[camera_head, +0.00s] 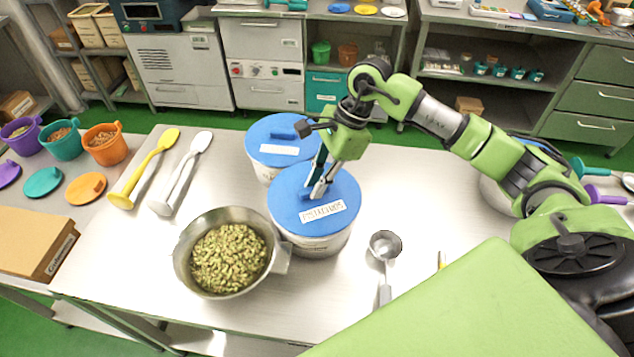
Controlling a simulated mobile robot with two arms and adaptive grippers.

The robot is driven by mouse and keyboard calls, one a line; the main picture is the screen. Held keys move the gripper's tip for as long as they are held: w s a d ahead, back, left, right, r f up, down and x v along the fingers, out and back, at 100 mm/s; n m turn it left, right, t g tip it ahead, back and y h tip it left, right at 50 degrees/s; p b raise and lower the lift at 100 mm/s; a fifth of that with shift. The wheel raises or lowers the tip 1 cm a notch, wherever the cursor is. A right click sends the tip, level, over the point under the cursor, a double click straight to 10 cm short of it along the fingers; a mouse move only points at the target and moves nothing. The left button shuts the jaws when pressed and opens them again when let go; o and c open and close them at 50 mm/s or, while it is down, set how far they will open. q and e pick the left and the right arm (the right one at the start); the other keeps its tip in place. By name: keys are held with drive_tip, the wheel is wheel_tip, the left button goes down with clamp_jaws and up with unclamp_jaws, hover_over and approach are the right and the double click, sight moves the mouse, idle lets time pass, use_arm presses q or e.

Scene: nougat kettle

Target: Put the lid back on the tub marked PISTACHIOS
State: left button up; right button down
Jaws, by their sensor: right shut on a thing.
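A blue lid (285,205) with a white label covers the front white tub (322,246); the label's lettering is too small to read surely. I cannot tell whether the lid is fully seated on the rim. My right gripper (319,190) points down and is shut on the lid's raised handle, hiding part of it. A second white tub (265,172) with a blue lid (262,132) stands just behind, partly hidden by the front lid and my gripper. My left gripper is not in view.
A steel pan (182,255) of green nuts stands left of the front tub, its handle close to it. A metal scoop (385,246) lies to the right. Yellow (150,165) and white (186,170) utensils lie at the left.

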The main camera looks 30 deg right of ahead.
drive_tip(key=shift+b, duration=0.35)
idle(0.8)
drive_tip(key=shift+f+b, duration=0.4)
drive_tip(key=shift+b, duration=0.55)
idle(0.8)
idle(0.4)
drive_tip(key=c, duration=1.9)
unclamp_jaws()
drive_tip(key=o, duration=0.5)
drive_tip(key=shift+r, duration=0.1)
